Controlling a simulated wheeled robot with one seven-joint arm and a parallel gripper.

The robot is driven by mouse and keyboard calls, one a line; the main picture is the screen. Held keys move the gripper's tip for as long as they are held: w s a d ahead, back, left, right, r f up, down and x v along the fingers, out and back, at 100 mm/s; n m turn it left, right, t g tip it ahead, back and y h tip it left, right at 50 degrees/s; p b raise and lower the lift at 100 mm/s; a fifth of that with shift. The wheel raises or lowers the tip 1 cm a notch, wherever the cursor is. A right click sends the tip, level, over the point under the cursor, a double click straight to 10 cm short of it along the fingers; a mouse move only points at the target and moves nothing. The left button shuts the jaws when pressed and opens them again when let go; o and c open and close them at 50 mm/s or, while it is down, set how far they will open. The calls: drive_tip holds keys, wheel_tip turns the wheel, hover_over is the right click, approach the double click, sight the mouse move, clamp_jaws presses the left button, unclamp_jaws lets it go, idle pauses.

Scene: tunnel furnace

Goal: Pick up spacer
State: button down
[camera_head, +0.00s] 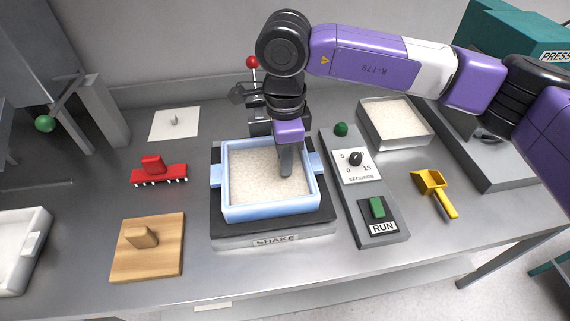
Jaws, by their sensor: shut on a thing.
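My gripper (286,172) points down over the light-blue tray (270,211). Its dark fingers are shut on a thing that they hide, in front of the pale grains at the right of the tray. I cannot make out the held thing's shape or tell it apart from the fingers. I cannot tell whether the fingertips touch the grains. No other thing in view is clearly a spacer. The tray has a tab on each side and sits on the dark platform (276,241) marked SHAKE.
Right are a RUN control panel (362,202), a yellow scoop (430,182) and a grain-filled bin (394,143). The bench's front edge is clear.

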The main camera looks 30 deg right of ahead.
wheel_tip(320, 180, up, 18)
drive_tip(key=b, duration=0.1)
drive_tip(key=shift+b, duration=0.35)
drive_tip(key=shift+d+f, duration=0.15)
